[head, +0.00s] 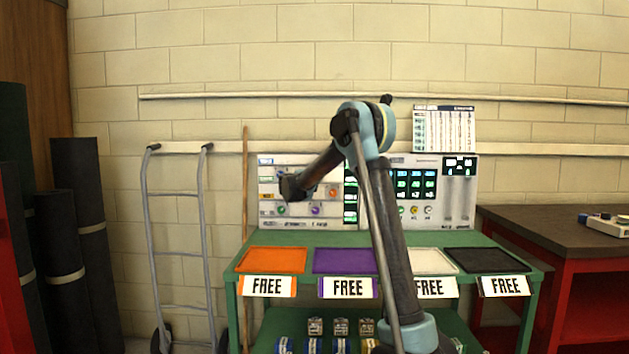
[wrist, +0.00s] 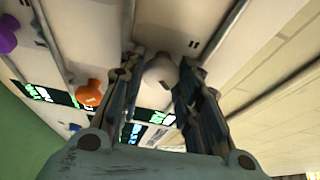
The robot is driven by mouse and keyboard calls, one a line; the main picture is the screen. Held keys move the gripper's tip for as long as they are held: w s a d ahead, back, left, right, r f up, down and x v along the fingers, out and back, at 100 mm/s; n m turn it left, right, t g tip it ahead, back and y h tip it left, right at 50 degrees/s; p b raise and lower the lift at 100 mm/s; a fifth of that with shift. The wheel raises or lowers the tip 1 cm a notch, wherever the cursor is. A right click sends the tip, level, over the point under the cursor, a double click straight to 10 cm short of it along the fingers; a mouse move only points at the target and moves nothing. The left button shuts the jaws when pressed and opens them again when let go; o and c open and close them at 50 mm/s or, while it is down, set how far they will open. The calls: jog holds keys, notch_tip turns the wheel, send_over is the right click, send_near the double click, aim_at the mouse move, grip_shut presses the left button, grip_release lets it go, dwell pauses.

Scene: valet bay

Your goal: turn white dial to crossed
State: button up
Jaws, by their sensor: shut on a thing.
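The white dial (wrist: 160,72) is on the pale panel face in the wrist view, between the two fingers of my gripper (wrist: 158,68). The fingers are shut on its sides. In the head view my gripper (head: 288,188) is at the left part of the control panel (head: 400,162), and it hides the white dial there. The dial's pointer and the mark it faces cannot be made out.
An orange dial (wrist: 90,92) and a purple dial (wrist: 6,42) are on the same panel nearby. Orange (head: 272,260), purple (head: 343,261), white (head: 432,262) and black (head: 480,260) trays lie on the green bench in front. A hand truck (head: 182,285) stands to the left.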

jog(key=shift+d+f+m, duration=0.15)
jog(key=shift+m, duration=0.25)
jog(key=o, duration=1)
jog(key=shift+o, duration=0.2)
jog(key=v, duration=1.2)
jog(key=shift+w, duration=0.1)
